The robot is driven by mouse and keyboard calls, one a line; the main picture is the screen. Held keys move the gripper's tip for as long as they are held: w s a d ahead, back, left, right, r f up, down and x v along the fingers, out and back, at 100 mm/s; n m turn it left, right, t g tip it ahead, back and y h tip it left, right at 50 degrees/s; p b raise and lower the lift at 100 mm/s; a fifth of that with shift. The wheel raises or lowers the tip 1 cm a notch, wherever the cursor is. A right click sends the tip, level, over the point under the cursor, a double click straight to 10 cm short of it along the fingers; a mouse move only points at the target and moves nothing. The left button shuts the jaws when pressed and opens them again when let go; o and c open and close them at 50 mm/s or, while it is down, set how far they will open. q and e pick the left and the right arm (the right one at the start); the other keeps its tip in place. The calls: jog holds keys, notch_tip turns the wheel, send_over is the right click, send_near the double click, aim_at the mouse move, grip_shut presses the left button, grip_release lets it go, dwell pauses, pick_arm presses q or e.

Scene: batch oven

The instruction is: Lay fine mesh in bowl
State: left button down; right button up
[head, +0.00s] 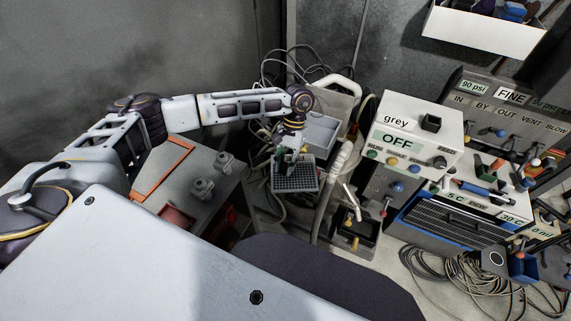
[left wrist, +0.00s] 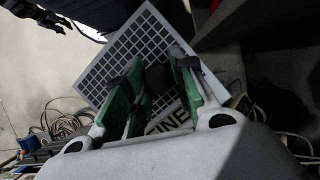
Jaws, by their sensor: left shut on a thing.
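The fine mesh (head: 296,181) is a grey square grid, and my left gripper (head: 289,158) is shut on it from above. In the left wrist view the mesh (left wrist: 130,47) spreads beyond the green-padded fingers of my gripper (left wrist: 152,84). A dark grip part shows between the fingers, and a plate lettered "FINE" (left wrist: 166,120) lies below them. In the head view the mesh is in front of an open grey box-like container (head: 321,130). I cannot tell whether this is the bowl, or whether the mesh touches anything beneath.
Left of the mesh is a grey bench (head: 222,169) with two round knobbed pieces (head: 203,187). A pale hose (head: 337,166) runs close on the right. Cables (head: 463,277) lie on the floor.

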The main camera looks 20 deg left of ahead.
pick_arm(q)
jog(key=shift+f, duration=0.4)
